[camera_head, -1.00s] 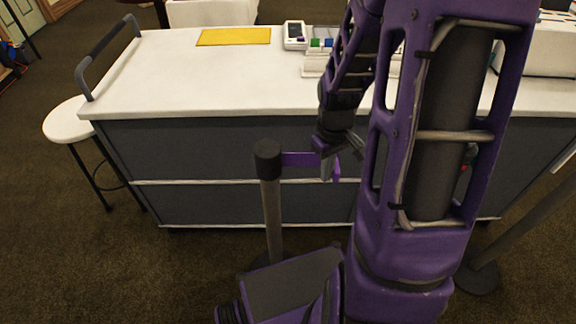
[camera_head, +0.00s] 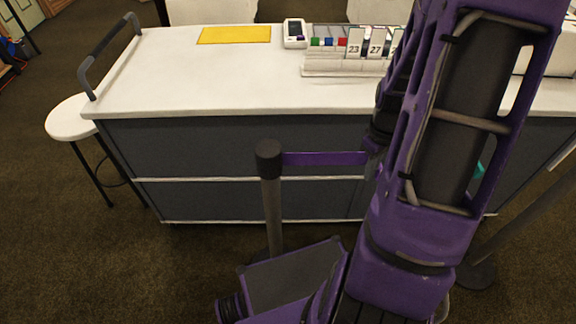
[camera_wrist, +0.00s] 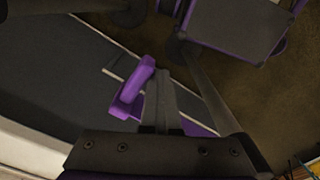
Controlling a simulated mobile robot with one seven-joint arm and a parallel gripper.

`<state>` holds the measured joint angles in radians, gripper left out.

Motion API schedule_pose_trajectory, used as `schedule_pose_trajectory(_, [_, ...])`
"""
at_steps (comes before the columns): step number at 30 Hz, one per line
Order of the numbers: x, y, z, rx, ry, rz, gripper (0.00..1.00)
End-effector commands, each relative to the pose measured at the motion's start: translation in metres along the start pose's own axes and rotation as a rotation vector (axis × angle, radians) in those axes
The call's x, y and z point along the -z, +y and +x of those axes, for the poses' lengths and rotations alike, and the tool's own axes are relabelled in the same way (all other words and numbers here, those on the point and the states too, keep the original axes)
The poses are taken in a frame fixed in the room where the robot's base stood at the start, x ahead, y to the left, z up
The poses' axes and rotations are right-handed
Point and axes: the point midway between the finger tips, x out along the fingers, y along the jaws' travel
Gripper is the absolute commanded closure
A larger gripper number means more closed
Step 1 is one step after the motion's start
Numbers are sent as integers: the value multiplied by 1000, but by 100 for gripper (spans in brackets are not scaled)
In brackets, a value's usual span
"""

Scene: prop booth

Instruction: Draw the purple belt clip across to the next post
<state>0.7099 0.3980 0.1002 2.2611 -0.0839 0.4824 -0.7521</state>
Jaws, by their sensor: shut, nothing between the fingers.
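The purple belt (camera_head: 325,158) runs level to the right from the dark top of a grey post (camera_head: 271,200). Its far end is hidden behind my arm in the head view. In the wrist view, the purple belt clip (camera_wrist: 128,98) lies right beside my gripper (camera_wrist: 160,85), on the left of its fingers. The fingers are shut together with nothing between them; I cannot tell whether they touch the clip. My gripper is hidden behind my arm in the head view. A second post (camera_head: 525,212) leans into view at the right, partly hidden by my arm.
A white-topped counter (camera_head: 190,80) with dark panels stands behind the belt. It bears a yellow mat (camera_head: 235,35), a card terminal (camera_head: 295,33) and a rack with number cards (camera_head: 350,66). A white stool (camera_head: 70,120) stands at the left. Carpet is clear at the lower left.

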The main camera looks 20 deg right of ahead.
Motion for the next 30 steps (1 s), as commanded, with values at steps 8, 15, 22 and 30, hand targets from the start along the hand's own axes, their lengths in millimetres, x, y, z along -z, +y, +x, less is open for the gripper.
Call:
schedule_pose_trajectory(8, [-20,24,5,12,-10,4,100])
schedule_pose_trajectory(15, [-33,46,5,12,-9,4,100])
schedule_pose_trajectory(22, [-46,68,6,12,-9,4,100])
schedule_pose_trajectory(30, [-60,94,6,12,-8,4,100])
